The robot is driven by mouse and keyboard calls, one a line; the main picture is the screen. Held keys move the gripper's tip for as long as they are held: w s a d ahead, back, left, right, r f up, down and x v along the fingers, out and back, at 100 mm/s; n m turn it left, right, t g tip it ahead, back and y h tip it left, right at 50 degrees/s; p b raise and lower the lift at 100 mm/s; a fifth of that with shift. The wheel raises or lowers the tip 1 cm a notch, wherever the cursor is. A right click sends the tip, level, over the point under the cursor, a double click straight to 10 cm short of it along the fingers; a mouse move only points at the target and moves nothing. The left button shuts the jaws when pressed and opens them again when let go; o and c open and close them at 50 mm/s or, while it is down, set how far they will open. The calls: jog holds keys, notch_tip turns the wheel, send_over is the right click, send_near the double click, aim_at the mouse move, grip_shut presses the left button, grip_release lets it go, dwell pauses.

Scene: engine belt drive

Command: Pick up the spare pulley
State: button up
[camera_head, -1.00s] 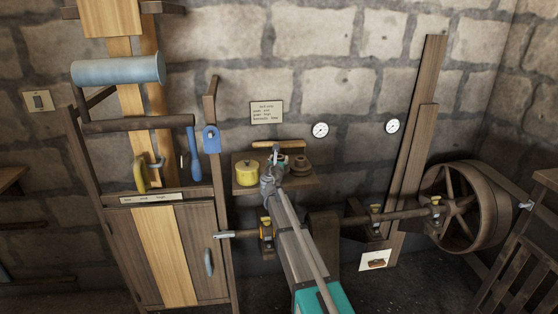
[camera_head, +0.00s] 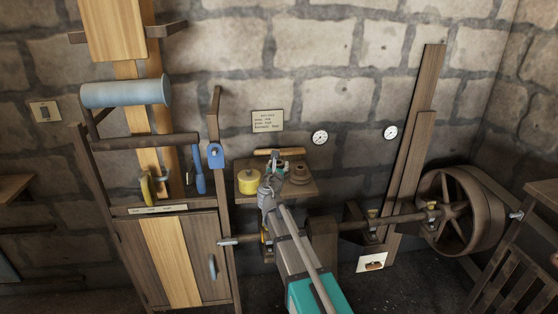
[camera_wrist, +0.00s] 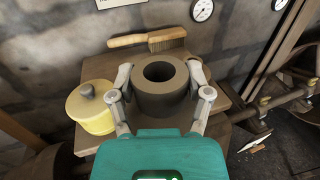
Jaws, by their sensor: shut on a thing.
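The spare pulley is a thick, dark grey-brown ring (camera_wrist: 160,92) with a round hole, seen in the wrist view. It stands upright on its axis, hole facing up. My gripper (camera_wrist: 162,88) is shut on it, one finger on each side. Its underside is hidden, so I cannot tell whether it touches the wooden shelf (camera_wrist: 222,88). In the head view my gripper (camera_head: 276,170) is over the shelf. A brown stepped round thing (camera_head: 299,173) shows just right of it; I cannot tell whether this is the same pulley.
A yellow lidded pot (camera_wrist: 92,108) stands close to the left finger. A brush (camera_wrist: 148,39) lies behind the pulley, near the stone wall. In the head view a shaft (camera_head: 395,219) and large spoked wheel (camera_head: 455,212) are at right; a wooden cabinet (camera_head: 172,262) is at left.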

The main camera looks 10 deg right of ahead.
jog(key=shift+s+a+r+p, duration=0.2)
jog(key=shift+s+r, duration=0.1)
jog(key=shift+s, duration=0.35)
jog(key=shift+s+a+r+p, duration=0.1)
jog(key=shift+s+r+p, duration=0.15)
jog(key=shift+s, duration=0.35)
jog(key=shift+s, duration=0.1)
dwell(0.3)
